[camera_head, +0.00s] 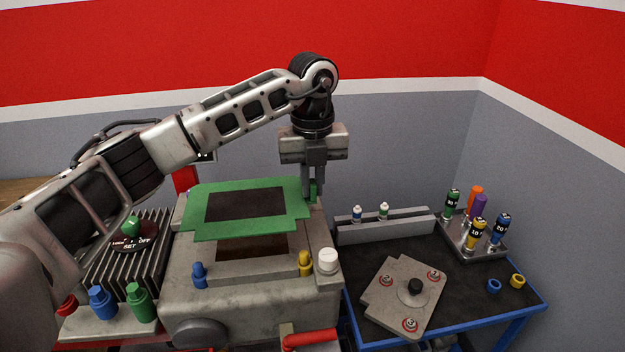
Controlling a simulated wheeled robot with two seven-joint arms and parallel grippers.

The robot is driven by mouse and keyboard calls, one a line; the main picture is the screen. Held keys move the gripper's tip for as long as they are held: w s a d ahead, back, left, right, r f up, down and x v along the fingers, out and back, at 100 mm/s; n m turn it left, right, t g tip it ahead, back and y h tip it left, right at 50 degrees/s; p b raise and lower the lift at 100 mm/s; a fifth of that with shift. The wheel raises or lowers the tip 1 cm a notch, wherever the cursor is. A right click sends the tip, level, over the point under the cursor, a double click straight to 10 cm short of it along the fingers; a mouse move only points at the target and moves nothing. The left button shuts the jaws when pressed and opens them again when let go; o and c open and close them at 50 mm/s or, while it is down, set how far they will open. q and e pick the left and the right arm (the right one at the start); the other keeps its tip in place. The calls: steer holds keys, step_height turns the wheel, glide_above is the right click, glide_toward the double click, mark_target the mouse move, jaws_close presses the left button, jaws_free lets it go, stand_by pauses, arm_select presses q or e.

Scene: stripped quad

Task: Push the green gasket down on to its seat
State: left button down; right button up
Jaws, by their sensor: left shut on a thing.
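The green gasket (195,208) is a flat frame with a large rectangular window. It is held above the grey block (250,294), with a visible gap below its front edge. Part of the dark opening (252,246) in the block's top shows under that edge; the rest of the seat is hidden by the gasket. My left gripper (312,190) points down and is shut on the gasket at its right end. My right gripper is not in view.
A blue peg (199,275), a yellow peg (305,264) and a white cap (327,261) stand along the block's front. A finned unit (123,255) is at left. At right, a blue-framed table (455,278) bears a metal plate (388,290) and a rack with coloured bottles (477,232).

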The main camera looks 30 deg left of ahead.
mark_target(312, 202)
arm_select(q)
steer(key=shift+f+b, duration=0.45)
steer(key=shift+f, duration=0.45)
steer(key=shift+f+b, duration=0.9)
steer(key=shift+f, duration=0.75)
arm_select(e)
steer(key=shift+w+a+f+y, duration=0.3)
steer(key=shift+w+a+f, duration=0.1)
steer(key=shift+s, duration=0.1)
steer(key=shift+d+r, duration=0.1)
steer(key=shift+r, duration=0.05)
